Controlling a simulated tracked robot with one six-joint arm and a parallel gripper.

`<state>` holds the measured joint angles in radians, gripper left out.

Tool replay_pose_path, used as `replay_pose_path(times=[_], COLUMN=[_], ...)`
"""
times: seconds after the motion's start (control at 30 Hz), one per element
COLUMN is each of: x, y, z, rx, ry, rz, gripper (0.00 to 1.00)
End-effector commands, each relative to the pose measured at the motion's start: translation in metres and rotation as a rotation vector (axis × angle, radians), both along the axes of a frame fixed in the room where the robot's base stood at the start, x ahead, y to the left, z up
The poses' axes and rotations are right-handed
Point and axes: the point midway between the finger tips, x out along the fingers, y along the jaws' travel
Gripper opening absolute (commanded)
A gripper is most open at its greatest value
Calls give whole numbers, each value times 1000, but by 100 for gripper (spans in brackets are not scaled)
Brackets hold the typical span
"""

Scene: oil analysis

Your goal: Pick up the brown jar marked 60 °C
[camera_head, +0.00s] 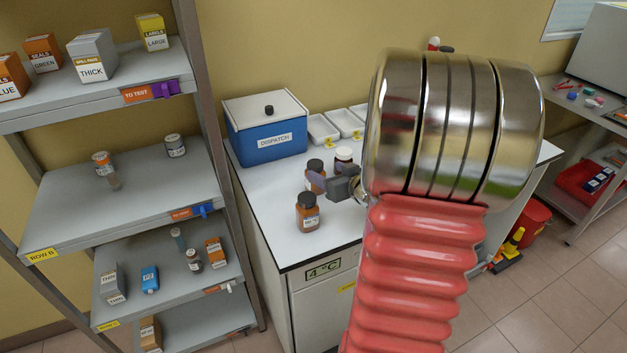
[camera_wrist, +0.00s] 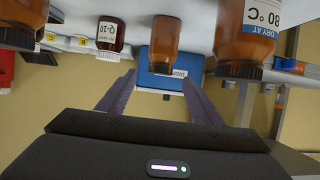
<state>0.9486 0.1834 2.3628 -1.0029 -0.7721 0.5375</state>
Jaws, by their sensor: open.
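The wrist view is upside down. My gripper (camera_wrist: 160,82) is open, its two purple fingers apart and pointing at a brown jar (camera_wrist: 166,45) with a dark lid, whose label is not readable; nothing is held. A larger-looking brown jar (camera_wrist: 240,32) at right reads "DRY AT 80 °C". A jar (camera_wrist: 110,32) reads Q-10, and another brown jar (camera_wrist: 22,18) is cut off at the far left. In the head view my gripper (camera_head: 320,182) partly covers one brown jar (camera_head: 315,166). The near brown jar (camera_head: 307,218) stands in front. I read no 60 °C label.
The jars stand on a white counter (camera_head: 275,225). A blue DISPATCH box (camera_head: 268,146) stands at its back left, beside white trays (camera_head: 322,128). A shelf rack (camera_head: 125,205) with boxes and small jars is at left. My arm hides much of the counter's right side.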

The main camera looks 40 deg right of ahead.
Motion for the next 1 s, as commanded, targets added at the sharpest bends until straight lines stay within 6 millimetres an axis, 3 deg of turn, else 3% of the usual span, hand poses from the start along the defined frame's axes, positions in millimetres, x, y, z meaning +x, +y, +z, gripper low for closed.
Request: replay_pose_path(times=[0.3,0.77,1.0], x=[30,35,56], y=[-7,-8,-11], z=[-13,-15,-27], rx=[0,-1,2], ry=[0,0,2], rz=[2,1,3], gripper=[59,59,59])
